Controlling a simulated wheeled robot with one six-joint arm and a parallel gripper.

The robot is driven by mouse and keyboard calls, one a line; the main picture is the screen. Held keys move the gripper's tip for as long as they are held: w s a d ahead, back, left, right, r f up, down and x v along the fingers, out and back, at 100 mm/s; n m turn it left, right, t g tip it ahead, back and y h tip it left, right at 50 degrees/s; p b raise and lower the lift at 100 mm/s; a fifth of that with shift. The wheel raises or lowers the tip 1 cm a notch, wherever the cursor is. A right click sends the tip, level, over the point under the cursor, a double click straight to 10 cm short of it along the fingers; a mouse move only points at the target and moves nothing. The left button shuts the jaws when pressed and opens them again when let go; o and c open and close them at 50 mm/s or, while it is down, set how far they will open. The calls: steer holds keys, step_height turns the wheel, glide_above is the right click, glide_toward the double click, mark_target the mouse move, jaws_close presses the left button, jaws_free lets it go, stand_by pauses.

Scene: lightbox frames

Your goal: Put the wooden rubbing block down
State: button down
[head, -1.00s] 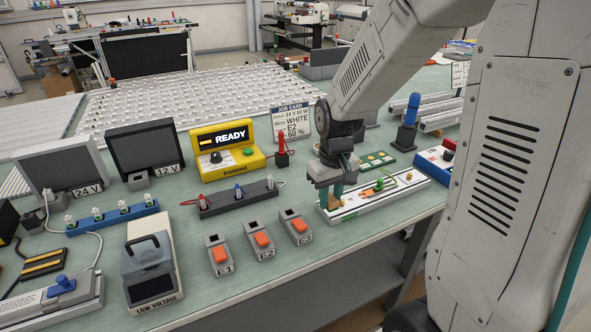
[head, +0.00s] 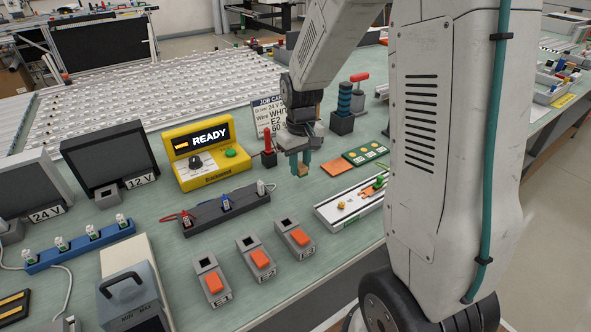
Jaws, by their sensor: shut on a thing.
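A yellow READY unit (head: 205,177) and dark rack (head: 228,207) stand to the left. A white rail (head: 332,214) lies in front and a green board (head: 366,154) to the right. Behind are a job card (head: 265,117) and a dark blue-topped holder (head: 343,118).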

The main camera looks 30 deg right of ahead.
mark_target(300, 165)
steer(key=shift+d+f, duration=0.1)
steer(key=shift+f, duration=1.55)
steer(key=shift+f, duration=0.1)
steer(key=c, duration=1.2)
jaws_free()
